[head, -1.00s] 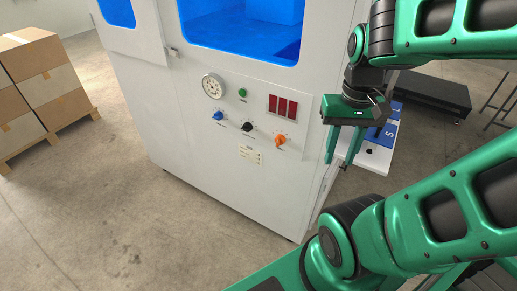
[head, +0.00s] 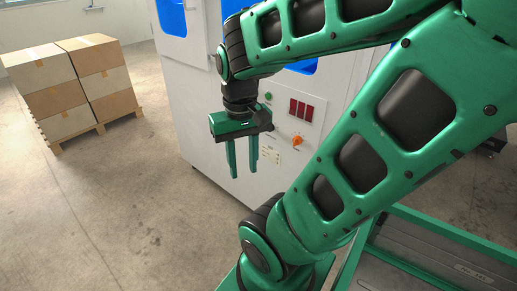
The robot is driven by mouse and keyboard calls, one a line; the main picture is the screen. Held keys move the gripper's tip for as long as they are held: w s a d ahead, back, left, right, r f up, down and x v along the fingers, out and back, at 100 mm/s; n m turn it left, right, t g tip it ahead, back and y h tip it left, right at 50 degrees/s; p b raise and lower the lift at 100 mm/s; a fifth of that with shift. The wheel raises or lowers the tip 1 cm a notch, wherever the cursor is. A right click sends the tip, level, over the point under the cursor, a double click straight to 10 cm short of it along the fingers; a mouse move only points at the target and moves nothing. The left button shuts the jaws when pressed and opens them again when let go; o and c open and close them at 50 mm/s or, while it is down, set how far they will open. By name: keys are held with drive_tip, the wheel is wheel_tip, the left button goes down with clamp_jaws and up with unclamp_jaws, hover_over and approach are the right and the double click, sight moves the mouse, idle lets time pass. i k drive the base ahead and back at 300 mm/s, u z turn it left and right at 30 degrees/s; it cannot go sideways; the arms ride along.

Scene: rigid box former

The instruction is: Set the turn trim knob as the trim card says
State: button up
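The control panel (head: 314,128) is on the front of the white machine. Its orange knob (head: 297,141) shows to the right of my gripper. A small pale card (head: 270,155) with print too small to read is below and left of that knob. I cannot read which knob is the turn trim knob. My gripper (head: 243,174) points down with its two fingers apart and nothing between them. In the picture it covers the panel's left part, hiding the gauge and the blue and black knobs. I see no contact with the panel.
A green button (head: 268,97) and red displays (head: 301,108) are on the panel's upper part. Cardboard boxes (head: 75,85) stand stacked on a pallet (head: 98,130) at left. The concrete floor (head: 130,210) between them and the machine is clear.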

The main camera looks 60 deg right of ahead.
sight(296, 141)
drive_tip(key=u, duration=0.8)
drive_tip(key=k, duration=0.25)
drive_tip(key=z, duration=2.75)
